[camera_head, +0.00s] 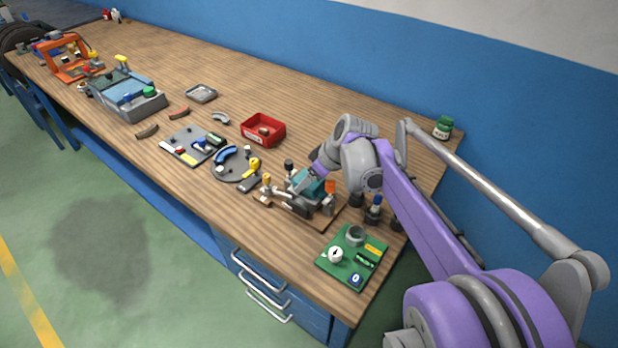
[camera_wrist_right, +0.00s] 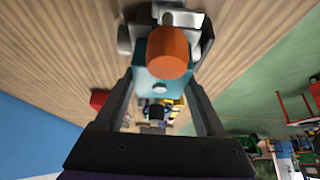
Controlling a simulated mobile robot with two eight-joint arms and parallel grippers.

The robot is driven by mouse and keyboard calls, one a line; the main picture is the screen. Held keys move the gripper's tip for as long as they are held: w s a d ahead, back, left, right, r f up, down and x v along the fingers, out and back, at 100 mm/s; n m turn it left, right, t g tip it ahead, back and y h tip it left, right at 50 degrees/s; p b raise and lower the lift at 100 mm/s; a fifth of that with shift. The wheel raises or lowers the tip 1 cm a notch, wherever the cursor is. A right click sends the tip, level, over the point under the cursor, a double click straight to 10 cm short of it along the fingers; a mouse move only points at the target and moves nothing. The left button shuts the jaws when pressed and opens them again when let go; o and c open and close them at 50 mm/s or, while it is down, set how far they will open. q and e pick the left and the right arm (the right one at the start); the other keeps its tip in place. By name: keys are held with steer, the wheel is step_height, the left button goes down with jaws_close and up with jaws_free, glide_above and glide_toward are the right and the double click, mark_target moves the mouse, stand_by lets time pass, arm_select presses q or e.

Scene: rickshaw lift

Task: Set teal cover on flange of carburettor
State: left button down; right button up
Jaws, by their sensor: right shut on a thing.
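The teal cover (camera_head: 318,187) is at the carburettor (camera_head: 296,200), a grey assembly on a wooden board near the bench's right end. My right gripper (camera_head: 305,184) reaches down there and is shut on the cover. In the right wrist view the teal cover (camera_wrist_right: 148,82) lies between the two fingers of the gripper (camera_wrist_right: 160,88). An orange cylinder (camera_wrist_right: 168,52) stands in front of the cover and hides part of it. The flange is hidden, so I cannot tell whether the cover touches it. My left gripper is in neither view.
A green board (camera_head: 352,257) with a dial lies at the near right corner. A round dark plate (camera_head: 232,170) and a red bin (camera_head: 263,130) stand to the left. Small dark parts (camera_head: 373,211) stand right of the carburettor. A green jar (camera_head: 443,128) is at the back right.

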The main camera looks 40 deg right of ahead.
steer(key=o, duration=1.4)
steer(key=shift+r+p, duration=2.8)
steer(key=shift+r, duration=0.75)
steer(key=s+a+f+m, duration=0.1)
steer(key=s+a+f, duration=0.2)
steer(key=s+a, duration=0.3)
steer(key=s+a+f+m+h, duration=0.1)
steer(key=s+a+f, duration=0.1)
steer(key=s+a, duration=0.4)
steer(key=s+a+f+m, duration=0.1)
steer(key=s+a+f, duration=0.2)
steer(key=s+a, duration=0.3)
steer(key=shift+s+a+f+h+p, duration=0.25)
steer(key=shift+s+f+h+p, duration=0.05)
steer(key=shift+f, duration=0.05)
